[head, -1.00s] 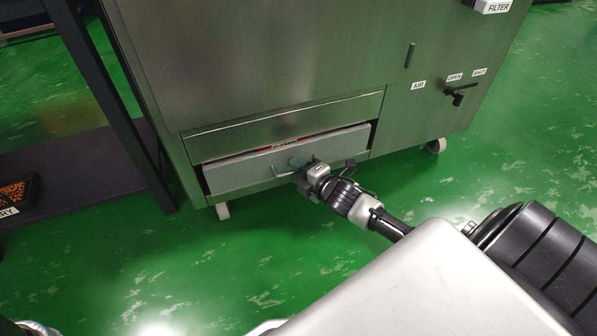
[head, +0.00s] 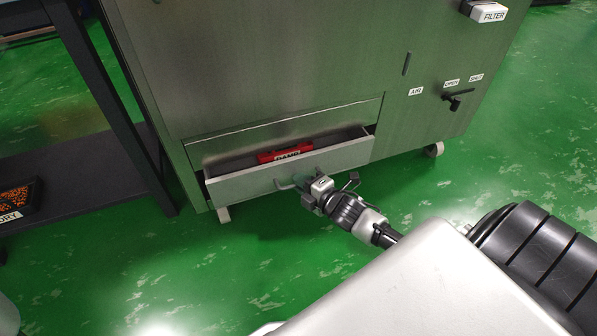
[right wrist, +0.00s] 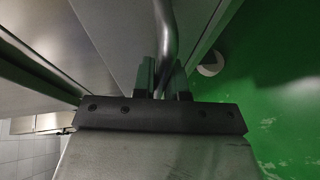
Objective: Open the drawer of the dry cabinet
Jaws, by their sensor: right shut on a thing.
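The dry cabinet (head: 270,60) is a large brushed-metal box on casters. Its low drawer (head: 235,184) stands partly pulled out, and a red labelled thing (head: 284,154) shows inside. My right gripper (head: 308,193) is at the drawer front, shut on the drawer handle (head: 285,184). In the right wrist view the handle (right wrist: 166,40) is a curved grey bar running between the two fingers (right wrist: 162,78). The gripper hides part of the handle in the head view. My left gripper is not in view.
A dark shelf rack (head: 85,175) with a tray of orange bits (head: 15,200) stands at the left. A black lever (head: 457,98) and a FILTER box (head: 484,10) are on the cabinet's right side. Green floor (head: 180,270) in front is clear.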

